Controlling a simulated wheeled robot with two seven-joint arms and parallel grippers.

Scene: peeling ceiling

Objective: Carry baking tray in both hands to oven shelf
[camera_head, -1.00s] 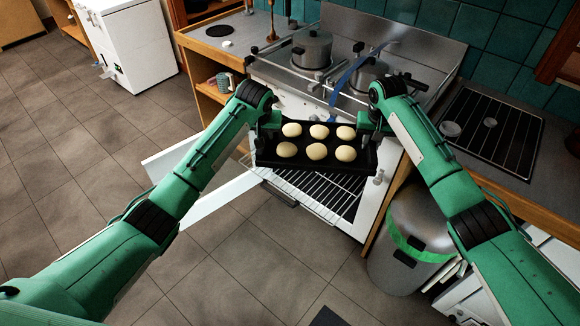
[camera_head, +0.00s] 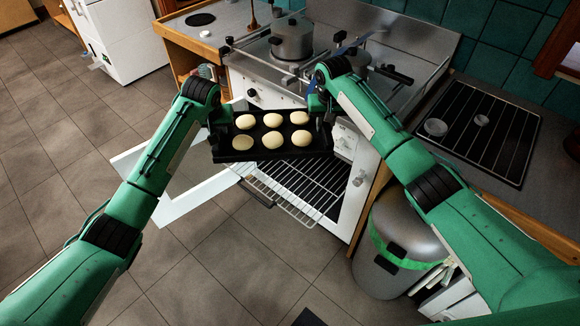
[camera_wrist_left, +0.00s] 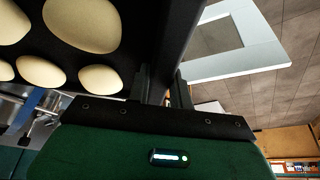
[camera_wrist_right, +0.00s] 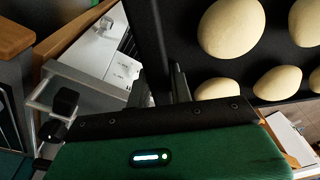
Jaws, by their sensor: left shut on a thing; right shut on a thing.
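The black baking tray (camera_head: 270,155) is held level in the air in front of the stove, with several pale round buns (camera_head: 272,139) on it in two rows. My left gripper (camera_head: 220,122) is shut on the tray's left end, and its fingers (camera_wrist_left: 165,88) grip the rim in the left wrist view. My right gripper (camera_head: 319,108) is shut on the tray's right end; its fingers (camera_wrist_right: 178,85) show at the rim in the right wrist view. The oven is open, and its wire shelf (camera_head: 285,202) sticks out below and in front of the tray. The oven's inside is partly hidden by the tray.
The white oven door (camera_head: 185,200) hangs open to the left. Pots (camera_head: 291,40) stand on the hob above. A grey bin with a green band (camera_head: 385,262) stands right of the oven.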

